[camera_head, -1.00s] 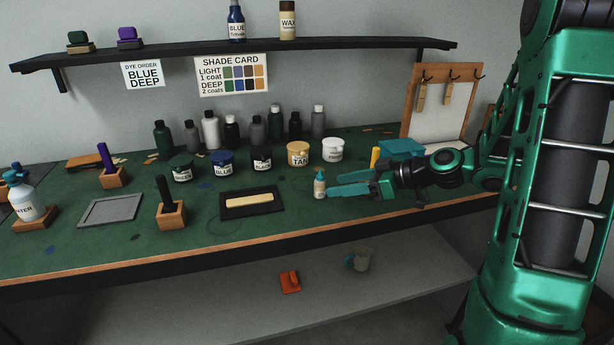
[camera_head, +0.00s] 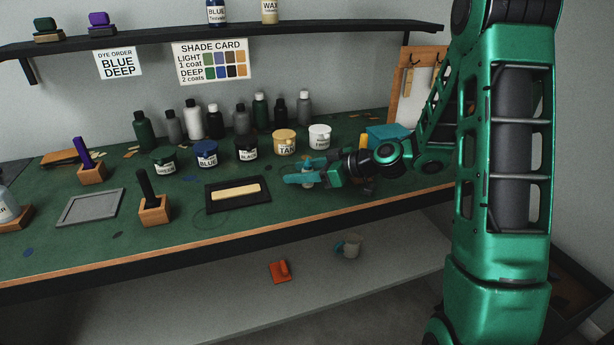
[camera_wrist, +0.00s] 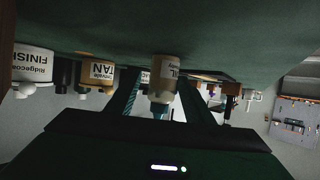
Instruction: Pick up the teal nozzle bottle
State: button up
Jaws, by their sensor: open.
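The teal nozzle bottle (camera_wrist: 163,90) is small, with a pale cream body, a printed label and a teal nozzle. In the wrist view, which is upside down, it stands between the two fingers of my gripper (camera_wrist: 162,74), with a gap visible on each side. In the head view my gripper (camera_head: 302,171) is low over the green bench top, reaching in from the right. It is open around the bottle. There the bottle (camera_head: 307,180) is mostly hidden by the fingers.
A tan jar (camera_head: 285,143) and a white jar (camera_head: 320,138) stand just behind my gripper. A black tray (camera_head: 257,198) with a pale block lies to the left. A teal box (camera_head: 388,136) stands behind the arm. The bench's front edge is close.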

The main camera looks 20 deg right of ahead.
jog(key=shift+x, duration=0.75)
jog(key=shift+c, duration=0.6)
jog(key=shift+r, duration=0.1)
jog(key=c, duration=1)
jog(key=shift+c, duration=0.2)
